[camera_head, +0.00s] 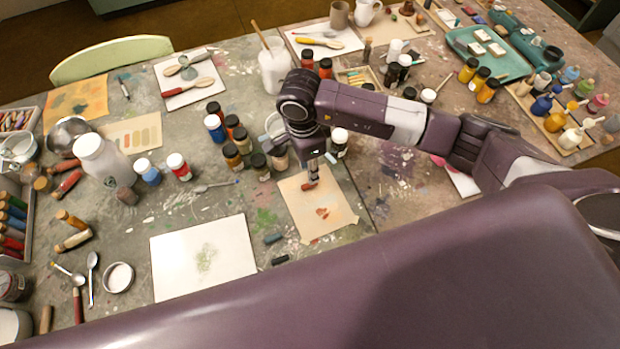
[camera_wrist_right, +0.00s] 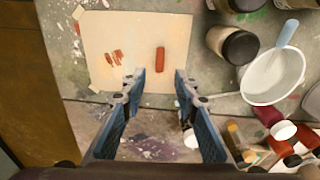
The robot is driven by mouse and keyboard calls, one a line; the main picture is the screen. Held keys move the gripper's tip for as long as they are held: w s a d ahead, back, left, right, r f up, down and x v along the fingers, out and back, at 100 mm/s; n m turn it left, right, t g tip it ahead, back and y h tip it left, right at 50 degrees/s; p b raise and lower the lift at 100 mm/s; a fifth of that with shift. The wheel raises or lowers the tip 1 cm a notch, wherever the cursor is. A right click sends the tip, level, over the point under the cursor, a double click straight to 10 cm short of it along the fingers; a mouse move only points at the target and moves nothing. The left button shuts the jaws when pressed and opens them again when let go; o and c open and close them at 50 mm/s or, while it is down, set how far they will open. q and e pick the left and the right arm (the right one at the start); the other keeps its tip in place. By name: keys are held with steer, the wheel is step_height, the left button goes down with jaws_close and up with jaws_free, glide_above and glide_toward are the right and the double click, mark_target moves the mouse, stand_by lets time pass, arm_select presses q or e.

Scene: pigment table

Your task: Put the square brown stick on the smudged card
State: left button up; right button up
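A short reddish-brown stick (camera_wrist_right: 160,60) lies flat on a cream card (camera_wrist_right: 117,38) with red smudges (camera_wrist_right: 114,57), beside the smudges and apart from them. In the head view the card (camera_head: 336,217) is right of centre and the stick (camera_head: 309,186) shows near its upper edge, just below my right gripper (camera_head: 312,180). In the right wrist view my right gripper (camera_wrist_right: 156,88) is open and empty, its two fingers apart and the stick beyond the tips. My left gripper is not in view.
Several paint jars (camera_head: 232,156) stand up and left of the card. A white sheet with a green smudge (camera_head: 175,257) lies to the left. Dark sticks (camera_head: 273,238) lie between the sheet and the card. A white bowl (camera_wrist_right: 272,76) stands near my right gripper.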

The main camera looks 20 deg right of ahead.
step_height(320, 180, up, 5)
steer(key=shift+a+r+b, duration=0.1)
steer(key=shift+a+b, duration=0.05)
steer(key=shift+b, duration=0.35)
